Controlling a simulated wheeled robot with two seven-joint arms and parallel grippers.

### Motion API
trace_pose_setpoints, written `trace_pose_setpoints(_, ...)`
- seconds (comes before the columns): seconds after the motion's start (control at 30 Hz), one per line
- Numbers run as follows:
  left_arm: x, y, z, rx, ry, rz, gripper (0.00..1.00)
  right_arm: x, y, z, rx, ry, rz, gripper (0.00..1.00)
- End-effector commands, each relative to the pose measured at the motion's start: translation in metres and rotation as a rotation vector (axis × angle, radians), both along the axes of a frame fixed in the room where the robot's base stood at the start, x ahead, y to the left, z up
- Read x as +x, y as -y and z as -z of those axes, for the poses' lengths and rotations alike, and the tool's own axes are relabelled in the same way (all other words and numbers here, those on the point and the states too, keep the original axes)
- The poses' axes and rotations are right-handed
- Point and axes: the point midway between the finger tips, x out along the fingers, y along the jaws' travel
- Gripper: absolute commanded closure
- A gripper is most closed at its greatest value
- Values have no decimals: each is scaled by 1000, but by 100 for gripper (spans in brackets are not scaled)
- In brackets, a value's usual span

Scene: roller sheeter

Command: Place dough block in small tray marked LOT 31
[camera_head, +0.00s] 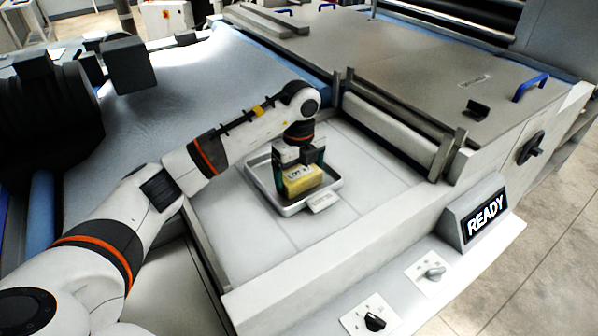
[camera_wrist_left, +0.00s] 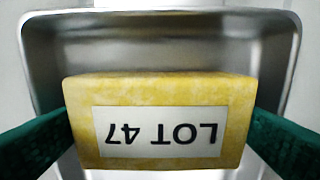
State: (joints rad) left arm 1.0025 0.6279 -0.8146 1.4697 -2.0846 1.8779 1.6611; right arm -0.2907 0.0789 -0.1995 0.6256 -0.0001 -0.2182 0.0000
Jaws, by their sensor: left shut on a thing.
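The yellow dough block (camera_head: 302,181) has a white label. In the left wrist view the dough block (camera_wrist_left: 160,120) reads LOT 47, upside down. My left gripper (camera_head: 299,166) is shut on it, with green fingers on its two sides. The block is within the outline of the small metal tray (camera_head: 287,210); I cannot tell whether it touches the tray floor. The tray's rim also shows in the left wrist view (camera_wrist_left: 160,17). A small tag (camera_head: 323,201) on the tray's front is too small to read. My right gripper is not in view.
The tray stands on a pale flat bed (camera_head: 240,235) with a raised front edge. Metal rollers and guides (camera_head: 395,125) stand behind to the right. A READY display (camera_head: 484,217) and knobs (camera_head: 375,322) are at the front. A pale belt (camera_head: 200,75) lies at the back left.

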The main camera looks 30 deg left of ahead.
Motion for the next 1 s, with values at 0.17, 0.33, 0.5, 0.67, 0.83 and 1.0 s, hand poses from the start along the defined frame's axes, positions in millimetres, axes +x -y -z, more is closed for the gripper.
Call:
trace_pose_setpoints(0.17,0,0,3,0,0,0,8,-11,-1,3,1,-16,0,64)
trace_pose_setpoints(0.33,0,0,2,0,0,-1,0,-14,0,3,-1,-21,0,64)
trace_pose_setpoints(0.5,0,0,-2,0,0,-1,0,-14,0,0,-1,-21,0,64)
trace_pose_setpoints(0.67,1,0,-19,-1,5,-1,0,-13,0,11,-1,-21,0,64)
trace_pose_setpoints(0.83,1,-1,-58,2,7,-1,0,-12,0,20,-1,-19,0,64)
trace_pose_setpoints(1.0,1,-1,-92,2,5,-1,0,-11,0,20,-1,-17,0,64)
